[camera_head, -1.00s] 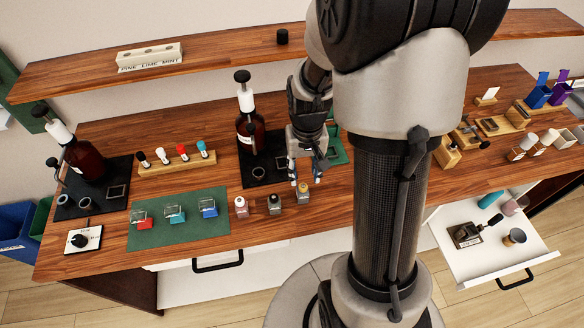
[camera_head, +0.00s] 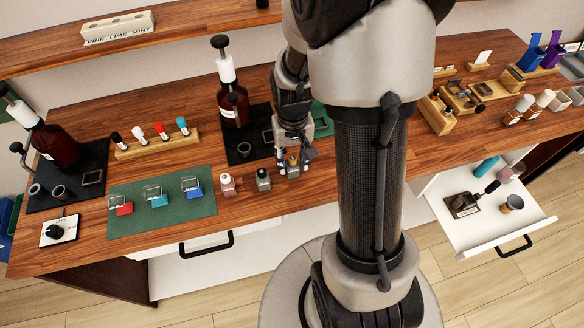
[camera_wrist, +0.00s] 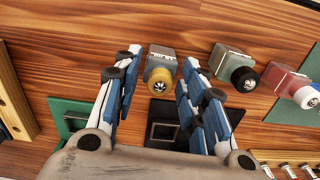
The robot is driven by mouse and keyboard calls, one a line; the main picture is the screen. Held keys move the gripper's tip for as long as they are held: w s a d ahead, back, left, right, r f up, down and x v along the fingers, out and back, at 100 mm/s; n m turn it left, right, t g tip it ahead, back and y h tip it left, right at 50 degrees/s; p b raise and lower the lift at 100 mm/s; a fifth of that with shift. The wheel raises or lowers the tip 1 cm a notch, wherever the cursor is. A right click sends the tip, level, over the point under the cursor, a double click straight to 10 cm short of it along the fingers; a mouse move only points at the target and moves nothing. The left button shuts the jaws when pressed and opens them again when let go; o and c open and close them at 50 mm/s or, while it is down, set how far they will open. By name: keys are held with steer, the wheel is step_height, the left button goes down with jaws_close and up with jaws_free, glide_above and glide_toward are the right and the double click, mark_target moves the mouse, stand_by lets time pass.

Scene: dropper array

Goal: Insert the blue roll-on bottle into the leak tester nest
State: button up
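My gripper (camera_wrist: 160,65) is open. In the wrist view its blue-padded fingers stand on both sides of a grey square bottle with a yellow cap (camera_wrist: 161,72), with gaps visible. In the head view my gripper (camera_head: 292,167) is low at this bottle, near the bench's front edge. A clear square container with blue contents (camera_head: 192,186) sits on the green mat (camera_head: 150,218). I cannot tell whether this is the blue roll-on bottle. No leak tester nest is clearly identifiable; a black plate with a square frame (camera_wrist: 164,131) lies behind the yellow-capped bottle.
A dark-capped bottle (camera_head: 263,179) and a pink bottle (camera_head: 227,184) stand left of my gripper. A tall amber pump bottle (camera_head: 232,103) stands behind. A wooden rack (camera_head: 155,148) holds several droppers. An open white drawer (camera_head: 468,232) juts out at right.

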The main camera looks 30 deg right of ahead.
steer(key=c, duration=0.8)
steer(key=shift+o, duration=0.2)
steer(key=shift+r+p, duration=2.4)
steer(key=shift+r, duration=0.55)
